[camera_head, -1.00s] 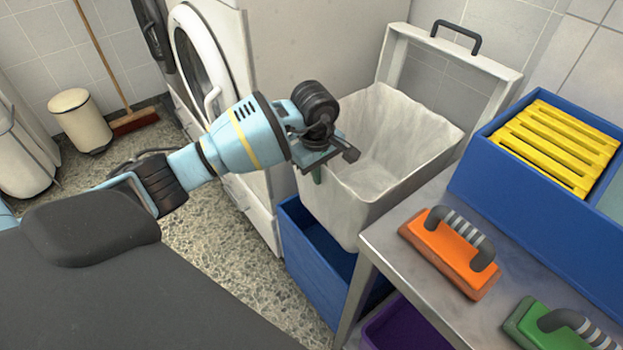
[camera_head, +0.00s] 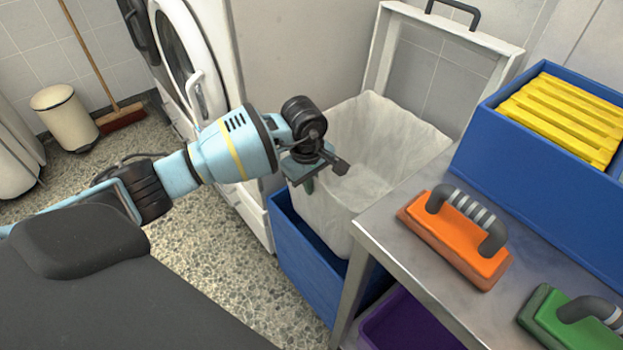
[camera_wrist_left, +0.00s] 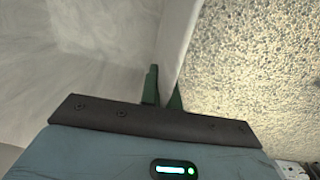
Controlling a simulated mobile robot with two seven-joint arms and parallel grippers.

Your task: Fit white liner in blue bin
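The white liner (camera_head: 372,150) is an open-topped tub with thin walls. Its lower part is inside the blue bin (camera_head: 305,262), and its upper part stands above the bin's rim. A dark gap shows between liner and bin at the front. My left gripper (camera_head: 308,184) is at the liner's left rim. In the left wrist view its green fingers (camera_wrist_left: 163,92) lie on either side of the white liner wall (camera_wrist_left: 178,42), shut on it. The liner's bottom and the bin's far side are hidden. My right gripper is not in view.
A metal table (camera_head: 385,225) stands close on the right, with an orange brush (camera_head: 455,238), a green brush (camera_head: 570,322) and a blue box of yellow slats (camera_head: 565,115). A purple bin (camera_head: 405,325) is below. A white frame (camera_head: 475,50) stands behind; a washer (camera_head: 185,60) is left.

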